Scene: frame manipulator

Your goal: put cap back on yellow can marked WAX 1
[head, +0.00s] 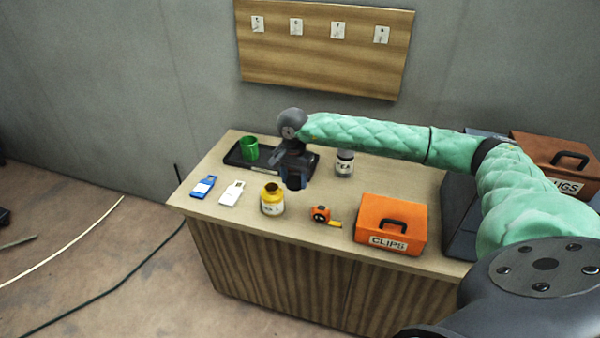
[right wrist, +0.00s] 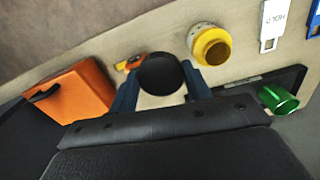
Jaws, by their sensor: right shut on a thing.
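The yellow can (head: 272,200) stands upright near the front edge of the counter, with a white label whose text is too small to read. Its top is open, and the dark mouth faces up in the right wrist view (right wrist: 211,45). My right gripper (head: 293,177) is shut on a round black cap (right wrist: 161,74), held between its two blue fingers. The cap is above the counter, behind and slightly right of the can in the head view, apart from it. My left gripper is not in view.
A tape measure (head: 321,214) and an orange CLIPS box (head: 391,224) stand right of the can. Blue (head: 203,186) and white (head: 231,193) tags lie to its left. Behind are a black tray (head: 238,160) with a green cup (head: 250,149) and a TEA jar (head: 345,164).

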